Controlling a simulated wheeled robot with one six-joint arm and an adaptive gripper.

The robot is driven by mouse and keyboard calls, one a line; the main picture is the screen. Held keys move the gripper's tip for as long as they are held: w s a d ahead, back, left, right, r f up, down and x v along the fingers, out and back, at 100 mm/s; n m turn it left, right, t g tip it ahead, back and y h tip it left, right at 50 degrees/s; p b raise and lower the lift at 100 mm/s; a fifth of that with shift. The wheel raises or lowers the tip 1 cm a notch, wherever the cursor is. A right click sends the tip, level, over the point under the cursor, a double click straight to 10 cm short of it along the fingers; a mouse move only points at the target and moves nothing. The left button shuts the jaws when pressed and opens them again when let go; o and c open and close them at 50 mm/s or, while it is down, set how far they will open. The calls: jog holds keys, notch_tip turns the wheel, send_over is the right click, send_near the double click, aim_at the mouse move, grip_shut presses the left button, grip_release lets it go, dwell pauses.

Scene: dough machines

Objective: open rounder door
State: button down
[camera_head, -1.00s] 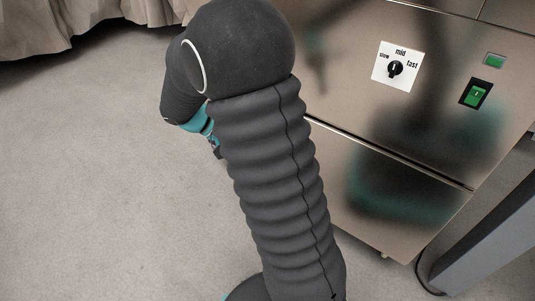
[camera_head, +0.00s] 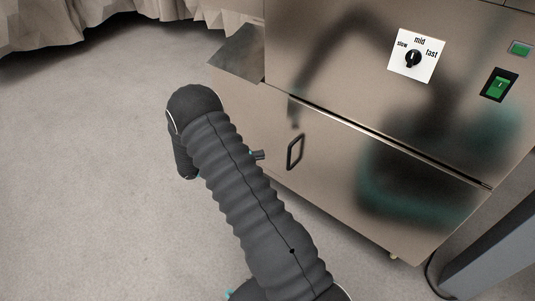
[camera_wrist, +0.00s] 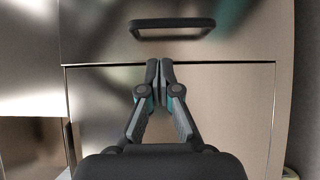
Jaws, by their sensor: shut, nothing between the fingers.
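The rounder is a shiny steel cabinet (camera_head: 355,75). A dark bar handle (camera_head: 295,151) stands out from its lower front panel in the head view. In the wrist view the handle (camera_wrist: 172,28) lies across the panel near the top of the picture. My gripper (camera_wrist: 158,68) is shut and empty, its fingertips below the handle in that picture and apart from it. In the head view the gripper tip (camera_head: 259,155) shows just left of the handle, mostly hidden behind my arm. The panel appears closed against the cabinet.
A speed dial (camera_head: 412,59) and a green switch (camera_head: 499,86) sit on the upper panel. A grey post (camera_head: 490,240) stands at the right. A pale cloth (camera_head: 120,15) hangs at the back left. The floor (camera_head: 90,180) at left is open.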

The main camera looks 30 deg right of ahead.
send_near(297, 149)
jog(key=x, duration=0.5)
jog(key=shift+w, duration=0.1)
